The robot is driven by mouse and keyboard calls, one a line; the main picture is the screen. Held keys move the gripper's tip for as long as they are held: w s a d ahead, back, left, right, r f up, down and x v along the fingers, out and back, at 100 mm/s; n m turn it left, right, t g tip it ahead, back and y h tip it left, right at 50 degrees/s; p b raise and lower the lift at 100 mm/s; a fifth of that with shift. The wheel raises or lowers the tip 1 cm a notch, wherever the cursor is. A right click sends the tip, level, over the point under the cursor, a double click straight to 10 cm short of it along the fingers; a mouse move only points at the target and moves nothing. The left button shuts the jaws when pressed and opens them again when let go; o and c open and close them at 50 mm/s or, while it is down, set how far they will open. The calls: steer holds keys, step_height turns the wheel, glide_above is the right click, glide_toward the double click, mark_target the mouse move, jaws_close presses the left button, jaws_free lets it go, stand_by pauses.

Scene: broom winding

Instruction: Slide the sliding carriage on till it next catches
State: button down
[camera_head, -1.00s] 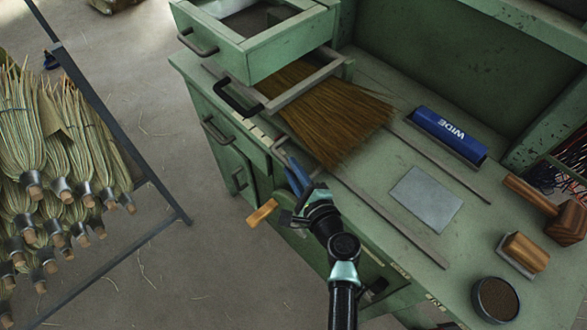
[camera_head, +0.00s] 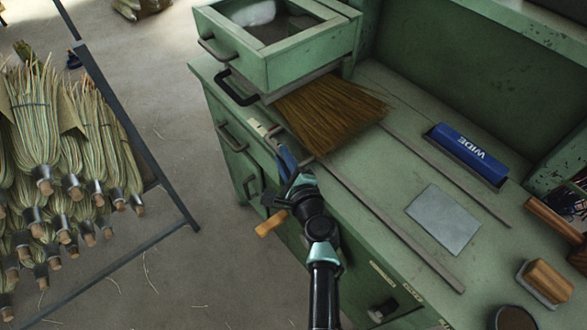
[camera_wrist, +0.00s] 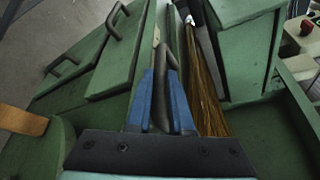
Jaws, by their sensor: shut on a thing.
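The sliding carriage (camera_head: 318,76) shows as a pale grey crossbar over a brown straw broom (camera_head: 330,112), partly hidden under the green drawer box. Its bent grey handle (camera_wrist: 171,62) stands between my blue fingers in the wrist view. My gripper (camera_head: 284,153) is shut on that handle at the bench's front edge. In the wrist view my gripper (camera_wrist: 163,95) has one finger on each side of the handle, and the straw lies just to the right. Whether the carriage sits in a catch cannot be seen.
Two grey rails (camera_head: 392,226) run along the green bench (camera_head: 380,85). A blue WIDE block (camera_head: 467,155), a grey plate (camera_head: 443,219), a brush (camera_head: 545,282) and a mallet (camera_head: 555,218) lie to the right. A rack of brooms (camera_head: 70,170) stands left; floor lies between.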

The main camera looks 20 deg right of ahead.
steer(key=shift+s, duration=0.1)
steer(key=c, duration=0.8)
jaws_free()
steer(key=shift+s, duration=0.1)
steer(key=p+v, duration=0.1)
steer(key=v, duration=1.1)
steer(key=shift+s+r, duration=0.15)
steer(key=shift+s, duration=0.25)
steer(key=shift+w+d, duration=0.1)
